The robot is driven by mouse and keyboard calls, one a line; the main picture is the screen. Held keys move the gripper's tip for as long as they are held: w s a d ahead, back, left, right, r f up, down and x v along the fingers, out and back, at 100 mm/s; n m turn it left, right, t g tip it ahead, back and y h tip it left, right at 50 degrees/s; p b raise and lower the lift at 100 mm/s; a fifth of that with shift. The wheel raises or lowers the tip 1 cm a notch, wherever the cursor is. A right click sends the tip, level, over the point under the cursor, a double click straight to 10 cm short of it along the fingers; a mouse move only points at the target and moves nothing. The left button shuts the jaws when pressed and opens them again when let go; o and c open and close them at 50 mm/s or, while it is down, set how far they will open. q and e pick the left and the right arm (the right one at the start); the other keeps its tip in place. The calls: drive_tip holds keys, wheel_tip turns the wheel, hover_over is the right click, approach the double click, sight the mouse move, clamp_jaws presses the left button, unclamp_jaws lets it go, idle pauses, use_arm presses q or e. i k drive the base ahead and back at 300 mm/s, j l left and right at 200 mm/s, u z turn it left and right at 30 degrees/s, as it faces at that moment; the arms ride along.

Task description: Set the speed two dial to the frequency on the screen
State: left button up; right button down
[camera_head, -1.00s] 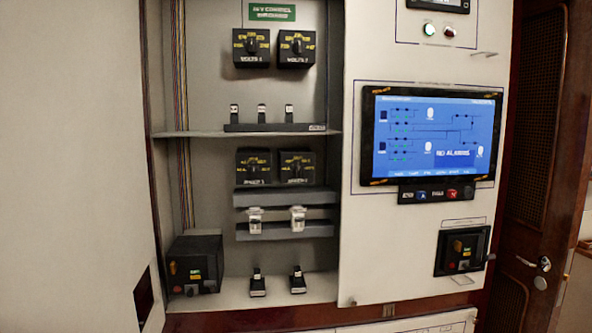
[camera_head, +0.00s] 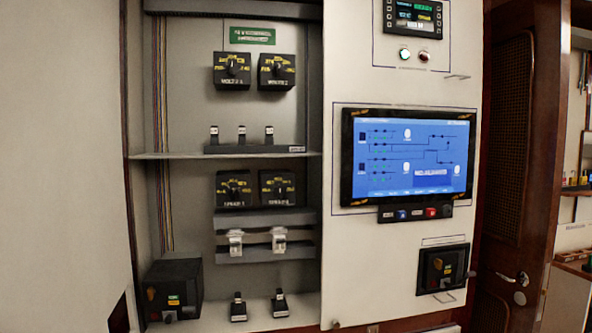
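The likely speed two dial (camera_head: 283,189) is the right one of two black dials with yellow markings, below the shelf in the open cabinet. Its label is blurred. The left dial beside it (camera_head: 234,190) looks the same. A large blue screen (camera_head: 405,157) with a line diagram is on the white panel to the right. A smaller dark screen (camera_head: 412,17) with green and yellow text is at the top of that panel; its figures are too blurred to read. Neither gripper is in view.
Two volts dials (camera_head: 232,70) sit above the shelf (camera_head: 230,155). Breakers on grey rails (camera_head: 265,218) are just below the speed dials. A black box (camera_head: 173,290) stands at the lower left. A wooden door (camera_head: 510,160) is at the right.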

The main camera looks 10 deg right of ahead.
sight(279, 191)
drive_tip(key=u, duration=2.45)
drive_tip(key=j+z, duration=0.1)
drive_tip(key=z, duration=0.3)
drive_tip(key=l+z, duration=0.2)
drive_tip(key=z, duration=0.2)
drive_tip(key=l+z, duration=0.2)
drive_tip(key=z, duration=0.15)
drive_tip(key=i+l+z, duration=0.1)
drive_tip(key=z, duration=0.3)
drive_tip(key=l+z, duration=0.2)
drive_tip(key=z, duration=0.2)
drive_tip(key=i, duration=0.05)
